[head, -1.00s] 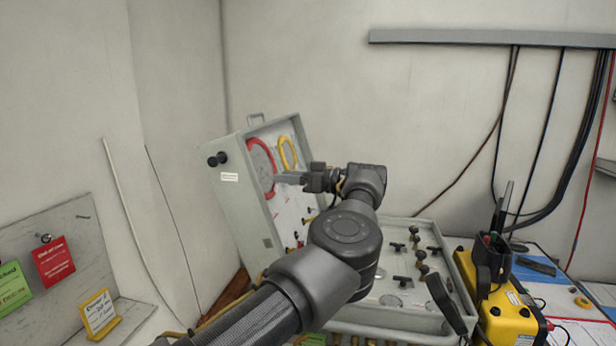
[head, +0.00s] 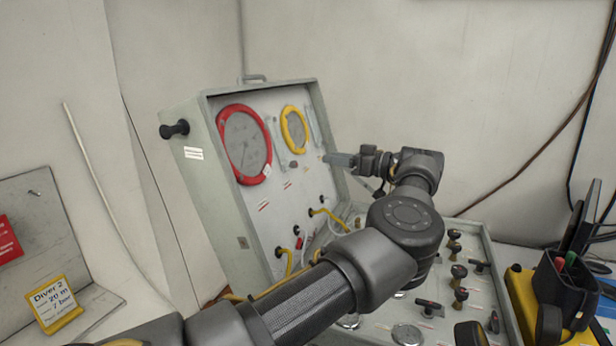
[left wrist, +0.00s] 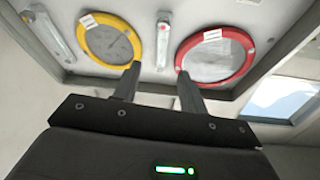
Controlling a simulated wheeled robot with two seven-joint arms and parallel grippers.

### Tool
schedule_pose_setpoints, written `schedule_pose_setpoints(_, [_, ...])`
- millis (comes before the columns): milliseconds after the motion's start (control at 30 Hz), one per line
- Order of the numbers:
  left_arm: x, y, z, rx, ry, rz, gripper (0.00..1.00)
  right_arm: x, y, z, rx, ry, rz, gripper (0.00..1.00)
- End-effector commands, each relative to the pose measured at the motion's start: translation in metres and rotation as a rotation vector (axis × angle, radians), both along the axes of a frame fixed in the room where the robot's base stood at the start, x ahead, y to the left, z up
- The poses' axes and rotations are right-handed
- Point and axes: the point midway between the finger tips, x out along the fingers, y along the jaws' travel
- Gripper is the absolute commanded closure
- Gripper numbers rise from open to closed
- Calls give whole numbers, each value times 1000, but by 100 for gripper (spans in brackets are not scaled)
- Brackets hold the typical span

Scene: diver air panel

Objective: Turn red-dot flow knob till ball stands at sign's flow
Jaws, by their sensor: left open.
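The open grey panel case (head: 200,190) has a red-ringed gauge (head: 243,145), a yellow-ringed gauge (head: 294,131) and slim clear flow tubes (head: 276,140) on its upright face. The tubes also show in the left wrist view (left wrist: 163,42); no ball can be made out. A yellow-framed sign (head: 54,304) reads "Diver 2", "20 m"; its smallest line is unreadable. A small red-marked fitting (head: 298,231) sits low on the panel; I cannot tell if it is the red-dot knob. My left gripper (head: 330,159) is open and empty before the panel's upper right; its fingers (left wrist: 158,76) touch nothing visible.
The case's lower half (head: 436,328) holds several black knobs and T-handles, partly behind my left arm. Yellow hoses (head: 326,214) cross the panel's lower face. A yellow box with a black holder (head: 566,283) stands at right. Open air lies above the case.

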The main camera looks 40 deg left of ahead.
Motion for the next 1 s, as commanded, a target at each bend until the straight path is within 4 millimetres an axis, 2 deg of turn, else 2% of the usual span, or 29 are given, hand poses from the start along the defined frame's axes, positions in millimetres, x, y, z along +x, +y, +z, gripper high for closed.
schedule_pose_setpoints(33, [1, -1, -14, 0, -1, -2, 58, 4, 0, -14, 0, -6, 0, 0])
schedule_pose_setpoints(300, [3, -5, -41, 0, -1, -8, 58, -3, 0, -41, 1, 1, 0, 0])
schedule_pose_setpoints(567, [2, -1, -40, 0, -1, -5, 58, -3, 0, -40, 1, 1, 0, 0])
schedule_pose_setpoints(767, [-5, 23, -38, 2, 0, -2, 58, -2, 1, -28, 2, 1, 0, 0])
schedule_pose_setpoints(1000, [-15, 68, -37, 1, 0, -2, 58, -1, 2, -9, 3, 1, 0, 0])
